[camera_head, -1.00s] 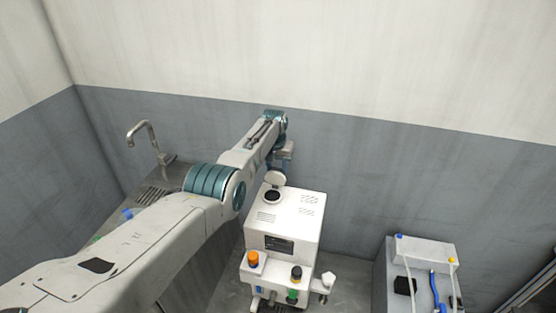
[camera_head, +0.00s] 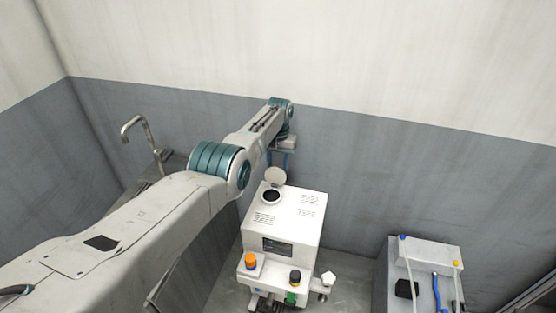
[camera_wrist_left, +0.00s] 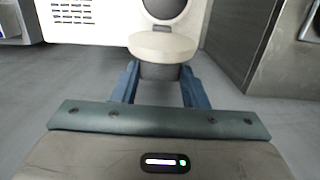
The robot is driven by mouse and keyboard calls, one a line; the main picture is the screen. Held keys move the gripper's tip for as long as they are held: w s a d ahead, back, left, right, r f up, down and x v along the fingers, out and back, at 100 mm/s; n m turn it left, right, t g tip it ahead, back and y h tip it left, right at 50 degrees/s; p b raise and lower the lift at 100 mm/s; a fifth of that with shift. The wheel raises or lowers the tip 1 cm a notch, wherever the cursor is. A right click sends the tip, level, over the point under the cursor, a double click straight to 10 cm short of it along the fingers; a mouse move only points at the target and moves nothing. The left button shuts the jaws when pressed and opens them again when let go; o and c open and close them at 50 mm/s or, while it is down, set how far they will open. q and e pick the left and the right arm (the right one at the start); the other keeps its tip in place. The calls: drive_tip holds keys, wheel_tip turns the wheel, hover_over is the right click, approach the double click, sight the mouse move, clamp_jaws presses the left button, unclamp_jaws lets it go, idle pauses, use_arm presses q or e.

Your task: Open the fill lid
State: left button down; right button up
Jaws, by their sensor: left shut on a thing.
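The white machine (camera_head: 292,222) stands on a counter. Its round fill lid (camera_head: 275,175) is swung up at the back of the dark fill opening (camera_head: 271,197), which is uncovered. In the left wrist view the pale lid (camera_wrist_left: 163,46) stands beyond the fingers, with the opening (camera_wrist_left: 165,7) behind it. My left gripper (camera_head: 279,160) is behind the machine at the lid. Its blue fingers (camera_wrist_left: 158,85) are either side of a dark part below the lid, shut on the lid; the exact contact is partly hidden. My right gripper is not in view.
Orange (camera_head: 250,260) and black (camera_head: 295,277) knobs are on the machine's front. A tap (camera_head: 142,135) is at the left, and the back wall (camera_head: 350,160) is close behind the gripper. A smaller white unit (camera_head: 430,253) stands at the right, with a gap between.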

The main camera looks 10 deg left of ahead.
sight(278, 165)
use_arm(q)
drive_tip(key=c, duration=1)
unclamp_jaws()
drive_tip(key=shift+o, duration=0.8)
drive_tip(key=shift+r, duration=0.4)
drive_tip(key=r, duration=0.1)
drive_tip(key=r+p, duration=0.1)
drive_tip(key=shift+w+r, duration=0.2)
drive_tip(key=shift+r, duration=0.15)
wheel_tip(278, 165, up, 7)
drive_tip(key=b, duration=0.1)
drive_tip(key=shift+w+b, duration=0.25)
drive_tip(key=shift+b, duration=0.1)
drive_tip(key=shift+r, duration=0.1)
